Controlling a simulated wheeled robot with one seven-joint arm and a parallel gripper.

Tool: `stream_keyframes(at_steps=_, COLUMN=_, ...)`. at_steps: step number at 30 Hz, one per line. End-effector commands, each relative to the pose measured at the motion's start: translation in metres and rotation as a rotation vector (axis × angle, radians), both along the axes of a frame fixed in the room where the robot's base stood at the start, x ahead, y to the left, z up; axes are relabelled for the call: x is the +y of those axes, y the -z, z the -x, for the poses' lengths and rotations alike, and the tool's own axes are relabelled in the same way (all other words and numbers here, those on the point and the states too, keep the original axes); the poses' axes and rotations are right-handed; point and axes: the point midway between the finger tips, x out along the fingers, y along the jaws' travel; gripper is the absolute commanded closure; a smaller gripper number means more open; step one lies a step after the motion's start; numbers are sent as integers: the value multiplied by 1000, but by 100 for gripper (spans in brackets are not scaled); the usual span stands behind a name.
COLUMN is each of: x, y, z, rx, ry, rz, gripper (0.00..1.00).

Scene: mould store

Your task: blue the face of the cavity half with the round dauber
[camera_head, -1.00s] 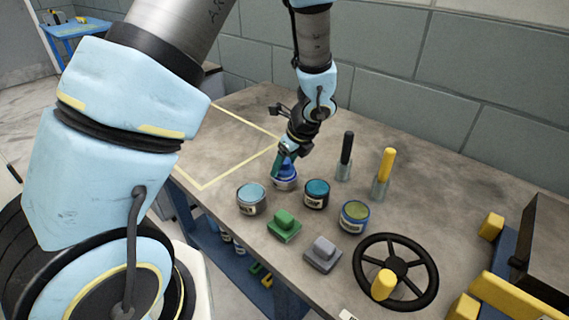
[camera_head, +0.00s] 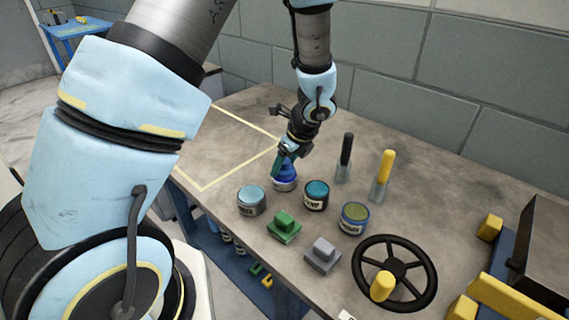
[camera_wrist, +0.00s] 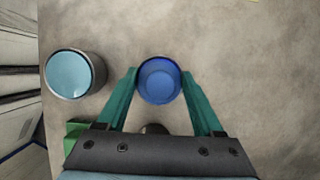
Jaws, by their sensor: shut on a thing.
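A black-handled tool (camera_head: 347,150) and a yellow-handled tool (camera_head: 386,165) stand upright in clear holders to the right. Their lower ends are too small to tell which is the round dauber. A dark block (camera_head: 545,245) at the right edge is cut off; I cannot tell whether it is the cavity half.
A green knobbed block (camera_head: 284,227), a grey one (camera_head: 322,256) and a black handwheel (camera_head: 395,272) lie in front. A yellow-outlined area (camera_head: 215,155) at left is clear.

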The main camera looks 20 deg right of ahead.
Motion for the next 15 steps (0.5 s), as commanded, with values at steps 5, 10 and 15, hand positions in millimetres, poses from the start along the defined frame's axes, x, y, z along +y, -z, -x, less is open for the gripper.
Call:
stream_keyframes(at_steps=5, x=0, y=-19, z=0, rx=-1, ry=-1, rz=1, gripper=76)
stream_keyframes(at_steps=10, x=0, y=-32, z=0, rx=-2, ry=-1, rz=1, gripper=76)
stream_keyframes(at_steps=15, x=0, y=-45, z=0, rx=-2, ry=-1, rz=1, gripper=76)
